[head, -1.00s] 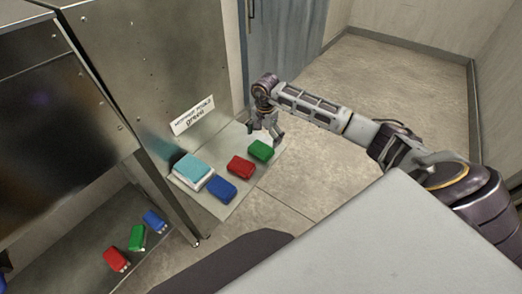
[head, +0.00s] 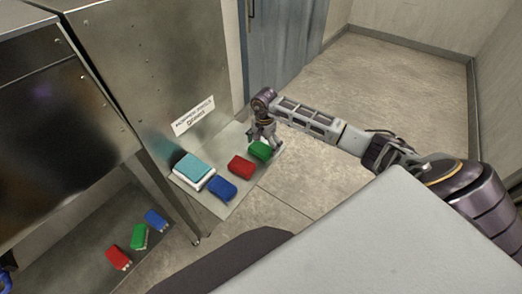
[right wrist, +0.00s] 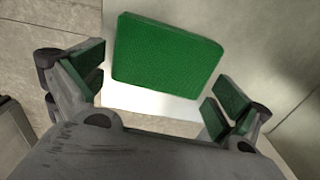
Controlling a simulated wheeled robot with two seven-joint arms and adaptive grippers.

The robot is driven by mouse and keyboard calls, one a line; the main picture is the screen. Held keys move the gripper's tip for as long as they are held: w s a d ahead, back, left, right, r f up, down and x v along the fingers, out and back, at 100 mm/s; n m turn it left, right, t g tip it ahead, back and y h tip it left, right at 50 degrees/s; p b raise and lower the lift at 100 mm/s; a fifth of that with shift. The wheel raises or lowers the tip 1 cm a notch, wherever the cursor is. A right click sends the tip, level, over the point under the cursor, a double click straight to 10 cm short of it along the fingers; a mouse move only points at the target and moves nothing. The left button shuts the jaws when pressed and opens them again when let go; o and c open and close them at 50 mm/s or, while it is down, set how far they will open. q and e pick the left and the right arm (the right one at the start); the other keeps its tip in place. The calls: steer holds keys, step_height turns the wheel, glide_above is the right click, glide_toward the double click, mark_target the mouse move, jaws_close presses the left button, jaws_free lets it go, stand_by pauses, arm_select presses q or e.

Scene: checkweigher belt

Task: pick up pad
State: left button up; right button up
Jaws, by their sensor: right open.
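A green pad (head: 260,150) lies at the right end of a metal shelf. A red pad (head: 241,166) and a blue pad (head: 222,189) lie to its left. My right gripper (head: 265,141) is open and points down right at the green pad in the head view. In the right wrist view the green pad (right wrist: 168,50) shows ahead of and between the spread green-lined fingers of the right gripper (right wrist: 155,88), with visible gaps at both sides. Contact with it cannot be seen.
A teal pad on a white block (head: 193,171) sits at the shelf's left, against the metal cabinet (head: 150,70) with a label (head: 194,115). Lower left, another surface holds red (head: 118,257), green (head: 139,237) and blue (head: 156,220) pieces. Floor right of the shelf is clear.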

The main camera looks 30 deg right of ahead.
mark_target(264, 145)
steer(key=c, duration=0.8)
steer(key=shift+r, duration=0.2)
steer(key=shift+r+b, duration=0.8)
steer(key=shift+r, duration=4.05)
